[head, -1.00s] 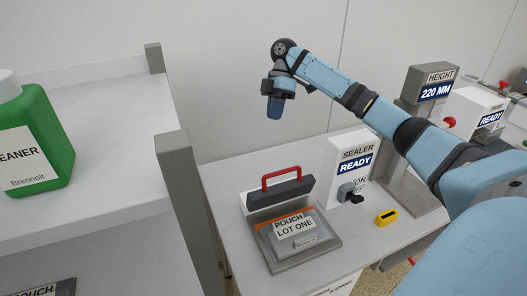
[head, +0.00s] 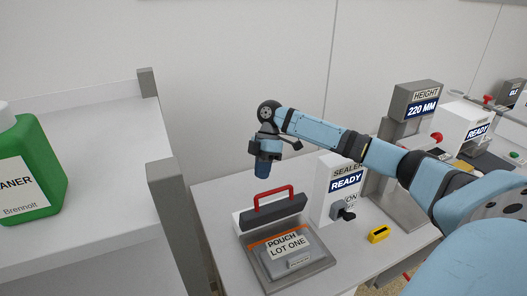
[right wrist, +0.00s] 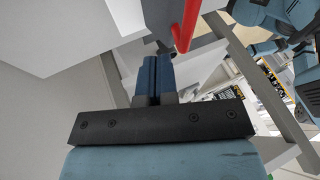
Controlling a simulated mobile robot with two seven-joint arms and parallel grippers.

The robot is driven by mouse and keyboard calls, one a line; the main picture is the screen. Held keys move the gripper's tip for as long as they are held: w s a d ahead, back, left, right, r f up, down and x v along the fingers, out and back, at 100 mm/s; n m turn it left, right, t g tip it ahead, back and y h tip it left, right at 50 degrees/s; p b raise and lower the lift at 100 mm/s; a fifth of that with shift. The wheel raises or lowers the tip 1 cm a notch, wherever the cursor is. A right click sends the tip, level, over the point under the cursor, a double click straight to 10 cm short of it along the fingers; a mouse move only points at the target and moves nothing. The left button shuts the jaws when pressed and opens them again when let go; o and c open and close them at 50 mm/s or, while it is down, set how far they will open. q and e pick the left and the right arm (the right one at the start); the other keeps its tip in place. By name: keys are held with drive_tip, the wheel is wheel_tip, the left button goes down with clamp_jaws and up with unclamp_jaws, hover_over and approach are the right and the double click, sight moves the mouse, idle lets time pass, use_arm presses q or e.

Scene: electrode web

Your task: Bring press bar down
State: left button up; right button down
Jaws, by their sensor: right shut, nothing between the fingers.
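The press bar (head: 272,212) is a dark grey bar with a red handle (head: 272,194), raised at the back of the sealer's plate. A grey pouch labelled "POUCH LOT ONE" (head: 287,246) lies on the plate (head: 310,268) in front of the bar. The sealer box (head: 327,185) reads "READY" and has a switch (head: 342,211) on its front. My right gripper (head: 262,173) points down above the red handle, apart from it, with its blue fingers together and empty. In the right wrist view the fingers (right wrist: 153,80) are shut, and the red handle (right wrist: 186,25) shows beside them. My left gripper is not in view.
A grey shelf post (head: 177,215) and a white shelf (head: 90,205) with a green cleaner bottle (head: 35,170) stand at the left. A yellow object (head: 378,234) lies right of the plate. A height device (head: 417,100) reading "220 MM" stands behind at the right.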

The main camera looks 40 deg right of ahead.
sight(274, 206)
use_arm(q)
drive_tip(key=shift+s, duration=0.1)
use_arm(e)
drive_tip(key=s, duration=0.1)
drive_tip(key=s+f, duration=0.1)
drive_tip(key=shift+s+a, duration=0.35)
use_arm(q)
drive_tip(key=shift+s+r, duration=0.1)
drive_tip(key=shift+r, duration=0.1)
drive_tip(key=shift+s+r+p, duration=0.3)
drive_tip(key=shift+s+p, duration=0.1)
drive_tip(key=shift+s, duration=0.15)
use_arm(e)
drive_tip(key=shift+s+a+t, duration=0.2)
drive_tip(key=shift+s+t, duration=0.3)
drive_tip(key=shift+s, duration=0.15)
